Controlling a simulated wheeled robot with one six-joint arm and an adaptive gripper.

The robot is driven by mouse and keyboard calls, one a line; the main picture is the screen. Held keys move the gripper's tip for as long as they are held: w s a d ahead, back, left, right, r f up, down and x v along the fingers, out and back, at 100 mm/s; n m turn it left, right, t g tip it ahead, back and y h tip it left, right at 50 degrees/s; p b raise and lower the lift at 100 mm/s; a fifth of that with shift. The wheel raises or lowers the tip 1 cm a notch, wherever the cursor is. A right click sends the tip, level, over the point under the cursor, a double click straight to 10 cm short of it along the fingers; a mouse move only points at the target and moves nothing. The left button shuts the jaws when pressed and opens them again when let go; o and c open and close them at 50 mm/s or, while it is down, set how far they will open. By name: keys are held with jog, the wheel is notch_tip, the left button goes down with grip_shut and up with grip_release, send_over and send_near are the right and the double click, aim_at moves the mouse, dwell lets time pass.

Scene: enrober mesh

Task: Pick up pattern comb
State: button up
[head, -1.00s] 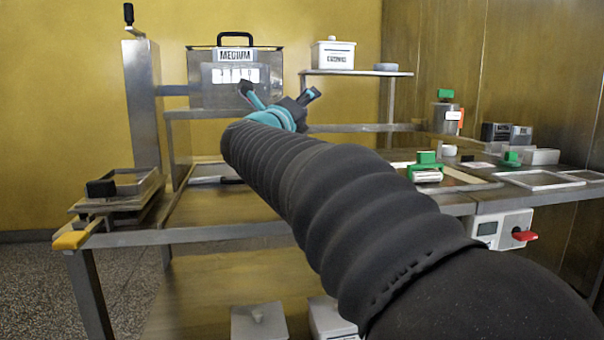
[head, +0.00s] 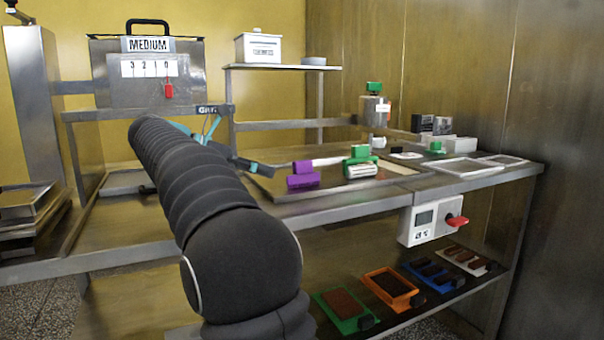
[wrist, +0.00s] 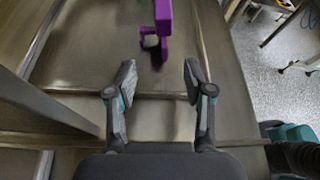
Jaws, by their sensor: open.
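A purple tool (head: 303,175) with a block-like end lies on the metal bench, left of a green tool (head: 361,163) with a pale roller-like part. I cannot tell for certain which of them is the pattern comb; no teeth show clearly. In the wrist view the purple tool (wrist: 163,22) is at top centre, beyond my fingertips and roughly in line with the gap between them. My gripper (wrist: 159,80) is open and empty, apart from the tool. In the head view my gripper (head: 243,140) is over the bench, left of the purple tool, partly hidden by my arm.
A metal box marked MEDIUM (head: 150,88) stands at the back left. A white lidded container (head: 258,48) sits on a raised shelf (head: 285,67). Flat frames (head: 470,168) lie on the right. A control box (head: 432,219) hangs at the front edge. Several coloured trays (head: 345,308) are below.

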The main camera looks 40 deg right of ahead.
aim_at(312, 169)
jog(key=d, duration=0.2)
jog(key=s+d, duration=0.1)
jog(key=d, duration=0.1)
jog(key=s+d, duration=0.1)
jog(key=d, duration=0.1)
jog(key=x, duration=0.2)
jog(key=r+x, duration=0.1)
jog(key=x, duration=0.1)
jog(key=shift+s+d+f, duration=0.1)
jog(key=shift+d, duration=0.25)
jog(key=shift+s+d+f, duration=0.1)
jog(key=shift+d+f, duration=0.15)
jog(key=shift+d, duration=0.3)
grip_shut()
